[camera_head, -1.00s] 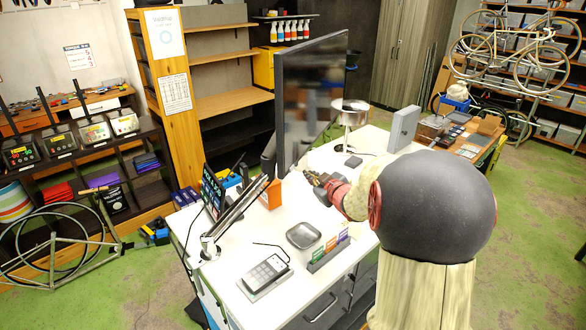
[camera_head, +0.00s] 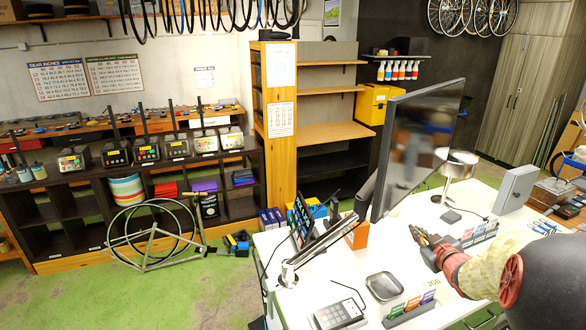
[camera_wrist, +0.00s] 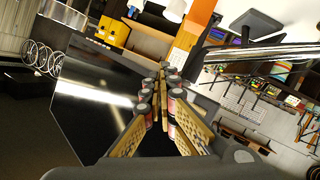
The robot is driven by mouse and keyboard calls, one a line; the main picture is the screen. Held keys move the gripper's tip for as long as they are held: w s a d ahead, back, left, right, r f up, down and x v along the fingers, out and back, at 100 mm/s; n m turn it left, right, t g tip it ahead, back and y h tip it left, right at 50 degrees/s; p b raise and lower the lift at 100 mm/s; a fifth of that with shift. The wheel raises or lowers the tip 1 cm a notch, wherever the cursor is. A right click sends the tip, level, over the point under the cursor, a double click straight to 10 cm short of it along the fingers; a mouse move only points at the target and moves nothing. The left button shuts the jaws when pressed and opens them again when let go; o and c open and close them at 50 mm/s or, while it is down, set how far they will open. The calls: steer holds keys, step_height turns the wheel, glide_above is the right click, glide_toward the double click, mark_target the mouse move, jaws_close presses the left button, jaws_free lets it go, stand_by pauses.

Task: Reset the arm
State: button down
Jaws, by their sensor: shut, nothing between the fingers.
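My gripper (camera_head: 422,238) is over the white desk (camera_head: 283,238), at the right in the head view. My arm reaches in from the right edge. In the wrist view my gripper (camera_wrist: 163,84) has its fingers together with nothing between them. The large dark monitor (camera_head: 412,150) stands just behind and left of my gripper in the head view. It also fills the left of the wrist view (camera_wrist: 85,105). Whether the fingers touch anything on the desk cannot be told, but nothing is held.
On the desk are a metal tray (camera_head: 383,287), a card holder (camera_head: 410,308), a keypad terminal (camera_head: 338,315), an orange block (camera_head: 358,235) and a lamp (camera_head: 456,165). A grey box (camera_head: 515,189) stands at the right. Green floor (camera_head: 190,290) is open at the left.

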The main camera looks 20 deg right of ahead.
steer(key=s+d+f+m+g+h, duration=0.2)
steer(key=s+d+f+m+g, duration=0.3)
steer(key=s+f, duration=0.4)
steer(key=s+a+f+g+b, duration=0.3)
steer(key=s+a+g, duration=0.1)
steer(key=s+a, duration=0.15)
steer(key=s+a+f+n+y+b, duration=0.1)
steer(key=s+a+b, duration=0.3)
steer(key=a, duration=0.8)
steer(key=s+a+f+y+b, duration=0.3)
steer(key=a+b, duration=0.6)
steer(key=a, duration=0.4)
steer(key=s+a+f+n+y+b, duration=0.1)
steer(key=s+a+f+b, duration=0.2)
steer(key=a, duration=0.9)
steer(key=s+b, duration=0.2)
steer(key=b, duration=0.2)
steer(key=shift+s+a+f+n+y, duration=0.25)
steer(key=shift+s+f+n+y, duration=0.05)
steer(key=shift+f+y, duration=0.1)
